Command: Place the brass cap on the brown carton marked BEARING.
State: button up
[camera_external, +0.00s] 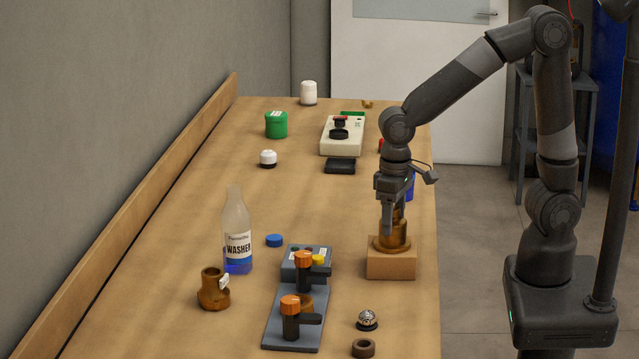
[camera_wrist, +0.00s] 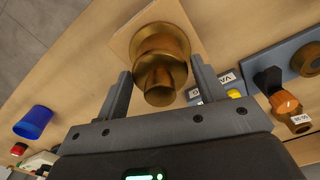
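The brass cap (camera_external: 398,240) is a stepped brass piece, wide at its base and narrower at its top. It sits on the brown carton (camera_external: 391,267) near the table's right edge. The wrist view shows the brass cap (camera_wrist: 160,62) upright on the carton's top (camera_wrist: 122,38). My gripper (camera_external: 387,228) points down at the cap. In the wrist view its fingers (camera_wrist: 160,66) are apart on either side of the cap, with gaps visible between. The BEARING marking is not readable in either view.
A grey fixture (camera_external: 275,330) with orange-topped clamps stands left of the carton. A washer bottle (camera_external: 237,240), a blue lid (camera_external: 274,240) and a tagged brass fitting (camera_external: 213,291) are further left. A domed metal piece (camera_external: 367,319) and a brown ring (camera_external: 363,348) lie in front.

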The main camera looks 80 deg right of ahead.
jog(key=shift+o, duration=1.3)
jog(key=shift+r, duration=0.1)
notch_tip(320, 180, up, 11)
jog(key=shift+r, duration=0.1)
jog(key=s+d+n+t, duration=0.1)
jog(key=s+d+t, duration=0.1)
jog(key=s, duration=0.5)
jog(key=s+d+r+n+t, duration=0.1)
jog(key=s+d+n+t, duration=0.1)
jog(key=s, duration=0.5)
jog(key=shift+d+r+n+t, duration=0.3)
jog(key=shift+d+t, duration=0.5)
jog(key=shift+d, duration=0.45)
